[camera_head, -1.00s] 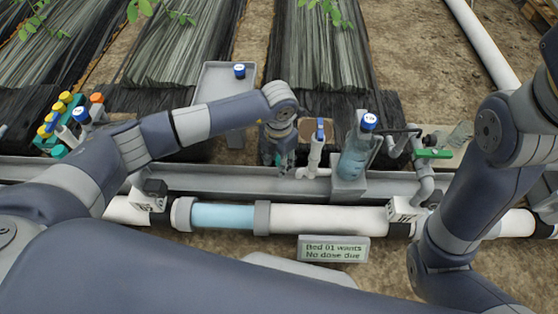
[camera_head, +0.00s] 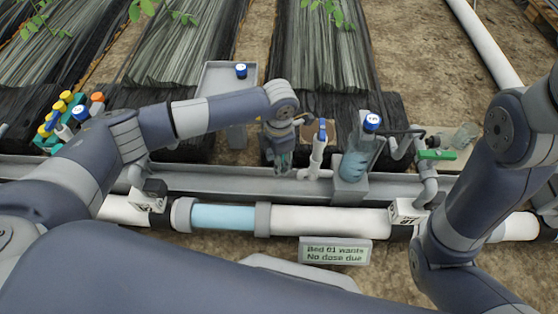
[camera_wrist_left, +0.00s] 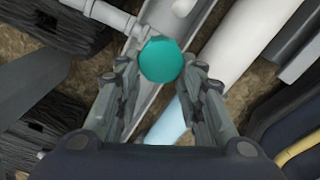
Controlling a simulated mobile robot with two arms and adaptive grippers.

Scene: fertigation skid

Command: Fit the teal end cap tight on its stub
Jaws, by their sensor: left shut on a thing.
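The teal end cap (camera_wrist_left: 161,61) is a faceted teal piece between the fingertips of my left gripper (camera_wrist_left: 158,75) in the left wrist view. The fingers are shut on it from both sides. In the head view my left gripper (camera_head: 281,158) points down over the grey trough, just left of a white upright pipe with a blue handle (camera_head: 319,145). The cap hides whatever lies straight beneath it, so I cannot tell whether it touches the stub. A white pipe fitting (camera_wrist_left: 105,12) runs up to beside the cap. My right gripper is out of view.
A clear blue-capped bottle (camera_head: 356,160) stands in a holder right of the white pipe. The grey trough (camera_head: 215,181) and a large white pipe (camera_head: 325,220) run across the front. A grey tray (camera_head: 216,78) with a blue cap (camera_head: 241,70) is behind. Coloured bottles (camera_head: 70,115) stand left.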

